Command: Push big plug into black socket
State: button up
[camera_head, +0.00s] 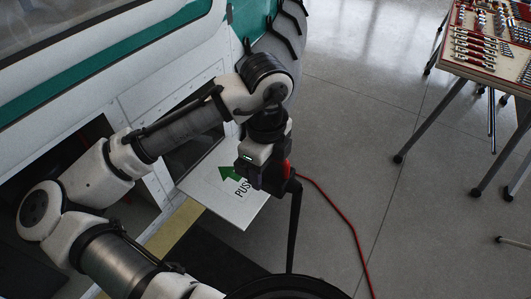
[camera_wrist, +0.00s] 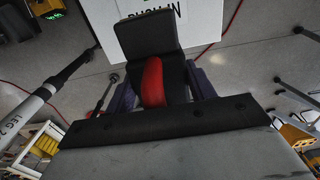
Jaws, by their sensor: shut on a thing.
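My gripper (camera_head: 268,178) hangs in front of the white helicopter, above the open hatch flap. In the wrist view its dark fingers (camera_wrist: 162,92) stand on both sides of the big plug (camera_wrist: 148,38), a black block with a red part (camera_wrist: 153,82), and are shut on it. In the head view only a bit of red (camera_head: 287,169) shows beside the gripper; my arm hides most of the plug. I cannot make out the black socket in either view; the hatch opening (camera_head: 192,150) behind my arm is dark and partly covered.
The white hatch flap (camera_head: 215,198) with a green arrow and lettering juts out below my gripper. A red cable (camera_head: 345,222) runs over the grey floor. A tool table (camera_head: 485,75) stands at the upper right. The floor between is free.

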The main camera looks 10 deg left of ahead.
jog(key=shift+w+a+f, duration=0.35)
jog(key=shift+w+f, duration=0.05)
jog(key=shift+w, duration=0.05)
jog(key=shift+a+f+b, duration=0.1)
jog(key=shift+a+b, duration=0.4)
jog(key=shift+a, duration=0.05)
jog(key=w+a+f+b, duration=0.1)
jog(key=a, duration=0.1)
jog(key=a+b, duration=0.1)
jog(key=a, duration=0.1)
jog(key=w+a+f+b, duration=0.1)
jog(key=a+b, duration=0.1)
jog(key=a, duration=0.1)
jog(key=shift+w+f, duration=0.3)
jog(key=shift+f, duration=0.05)
jog(key=shift+w+a+f+b, duration=0.2)
jog(key=shift+a+f, duration=0.1)
jog(key=shift+f, duration=0.25)
jog(key=shift+w+a+f+b, duration=0.1)
jog(key=shift+a+f+b, duration=0.15)
jog(key=shift+f, duration=0.3)
jog(key=shift+s+f, duration=0.1)
jog(key=shift+f, duration=0.15)
jog(key=shift+a, duration=0.15)
jog(key=shift+w+a, duration=0.35)
jog(key=shift+a, duration=0.35)
jog(key=shift+w+a, duration=0.1)
jog(key=shift+a, duration=0.25)
